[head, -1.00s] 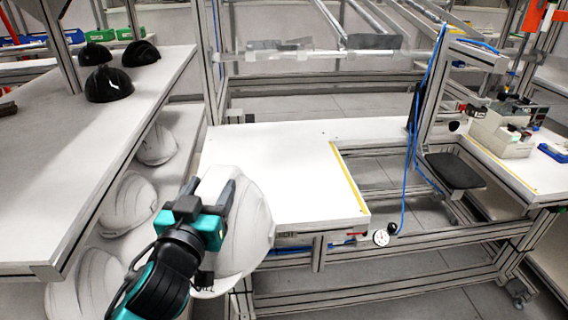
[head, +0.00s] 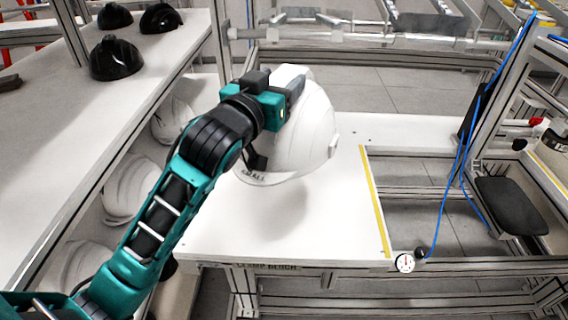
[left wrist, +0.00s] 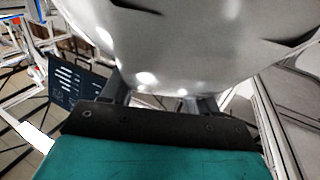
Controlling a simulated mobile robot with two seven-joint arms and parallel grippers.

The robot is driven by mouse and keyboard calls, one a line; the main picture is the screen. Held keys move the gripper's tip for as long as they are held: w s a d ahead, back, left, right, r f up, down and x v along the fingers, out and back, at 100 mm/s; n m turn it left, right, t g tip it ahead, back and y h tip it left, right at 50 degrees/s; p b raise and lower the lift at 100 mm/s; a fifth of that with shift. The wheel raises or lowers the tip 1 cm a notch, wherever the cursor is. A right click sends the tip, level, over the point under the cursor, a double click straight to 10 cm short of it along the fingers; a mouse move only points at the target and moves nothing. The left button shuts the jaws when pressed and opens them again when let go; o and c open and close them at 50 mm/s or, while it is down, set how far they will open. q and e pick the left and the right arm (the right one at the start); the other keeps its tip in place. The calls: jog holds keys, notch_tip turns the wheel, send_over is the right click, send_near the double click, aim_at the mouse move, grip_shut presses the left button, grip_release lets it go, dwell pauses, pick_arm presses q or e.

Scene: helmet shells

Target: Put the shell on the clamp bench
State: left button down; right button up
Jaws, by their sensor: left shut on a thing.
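The white helmet shell (head: 305,135) is held by my left gripper (head: 287,90), which is shut on its upper left side. The shell hangs above the white top of the clamp bench (head: 240,228), with a soft shadow on the surface below it. A gap seems to show between shell and bench, though its height is hard to judge. In the left wrist view the shell (left wrist: 200,40) fills the top, with the fingers (left wrist: 160,103) partly hidden against it. My right gripper is not in view.
Several black shells (head: 116,59) stand on the shelf top (head: 60,130) at left. More white shells (head: 130,188) lie on the level beneath. The bench's front area is clear.

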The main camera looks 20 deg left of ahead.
pick_arm(q)
notch_tip(320, 180, down, 16)
jog(key=b, duration=0.3)
jog(key=shift+c, duration=1.4)
grip_release()
jog(key=shift+f, duration=0.15)
jog(key=s+a, duration=0.1)
jog(key=s, duration=1.1)
jog(key=shift+a, duration=0.15)
